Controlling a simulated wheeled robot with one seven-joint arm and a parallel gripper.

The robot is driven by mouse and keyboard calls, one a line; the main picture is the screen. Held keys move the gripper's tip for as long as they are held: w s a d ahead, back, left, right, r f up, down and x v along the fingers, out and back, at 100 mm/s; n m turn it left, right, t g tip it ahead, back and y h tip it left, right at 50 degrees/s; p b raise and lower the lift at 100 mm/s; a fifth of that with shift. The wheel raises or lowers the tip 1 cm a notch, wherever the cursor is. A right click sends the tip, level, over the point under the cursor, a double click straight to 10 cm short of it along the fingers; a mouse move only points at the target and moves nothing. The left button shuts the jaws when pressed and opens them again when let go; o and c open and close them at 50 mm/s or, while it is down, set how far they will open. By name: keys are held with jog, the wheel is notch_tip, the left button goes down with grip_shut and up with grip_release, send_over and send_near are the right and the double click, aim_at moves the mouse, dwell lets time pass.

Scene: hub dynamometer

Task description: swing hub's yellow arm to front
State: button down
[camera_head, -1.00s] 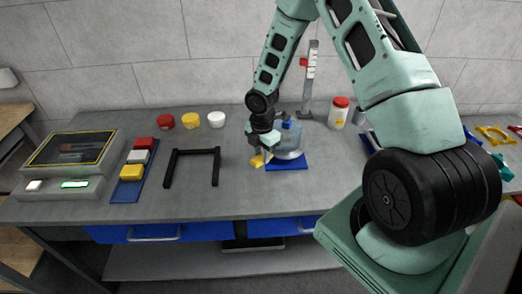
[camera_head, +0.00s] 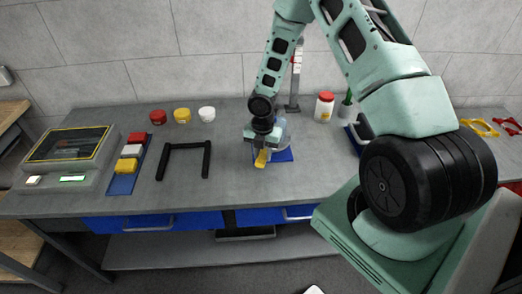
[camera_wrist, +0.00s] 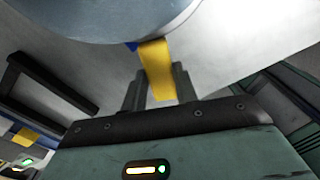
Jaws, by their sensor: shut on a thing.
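The hub (camera_head: 281,141) is a grey-blue round body on a blue base plate (camera_head: 284,156) in the middle of the bench, partly hidden by my arm. It fills the top of the wrist view (camera_wrist: 110,12). Its yellow arm (camera_head: 262,158) sticks out from the hub towards the bench's front edge, slightly left in the head view. In the wrist view the yellow arm (camera_wrist: 157,70) runs down between my fingers. My gripper (camera_head: 260,152) is shut on the yellow arm, with one dark finger on each side of it (camera_wrist: 159,88).
A black U-shaped frame (camera_head: 184,146) stands left of the hub. A blue strip with red, white and yellow blocks (camera_head: 127,166) and a grey display unit (camera_head: 69,157) are farther left. Several jars (camera_head: 182,115) stand behind. The bench in front of the hub is clear.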

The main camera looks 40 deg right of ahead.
jog(key=shift+s+d+r+n+p, duration=0.15)
jog(key=shift+s+d+n+p, duration=0.7)
jog(key=shift+n, duration=0.35)
jog(key=shift+s+d+n+p, duration=0.5)
jog(key=shift+s+d+n, duration=0.2)
jog(key=shift+n, duration=0.3)
jog(key=shift+d, duration=0.1)
jog(key=c, duration=1.1)
grip_release()
notch_tip(320, 180, up, 17)
jog(key=shift+r+p, duration=0.1)
jog(key=shift+p, duration=0.4)
